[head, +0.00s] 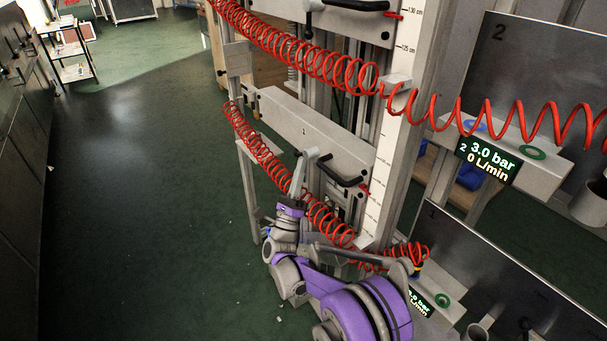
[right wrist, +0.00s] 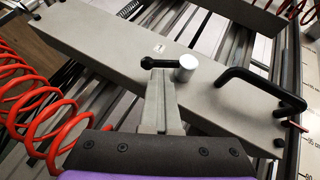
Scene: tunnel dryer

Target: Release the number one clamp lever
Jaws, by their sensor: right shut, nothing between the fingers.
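The number one clamp lever (right wrist: 160,63) is a short black lever with a round end, beside a pale cylinder (right wrist: 186,68), on a grey beam marked 1 (right wrist: 90,40). The beam also shows in the head view (head: 285,118). My right gripper (head: 313,156) reaches up to the beam's near face. In the right wrist view its fingertips (right wrist: 158,76) are together, empty, right at the lever; I cannot tell whether they touch it. My left gripper is not in view.
A black bar handle (right wrist: 255,85) stands right of the lever, with a small red pin (right wrist: 294,125) near its end. Red coiled hoses (right wrist: 35,115) hang left of the gripper. A scaled upright (head: 395,150) rises at the right. The green floor (head: 150,200) at left is clear.

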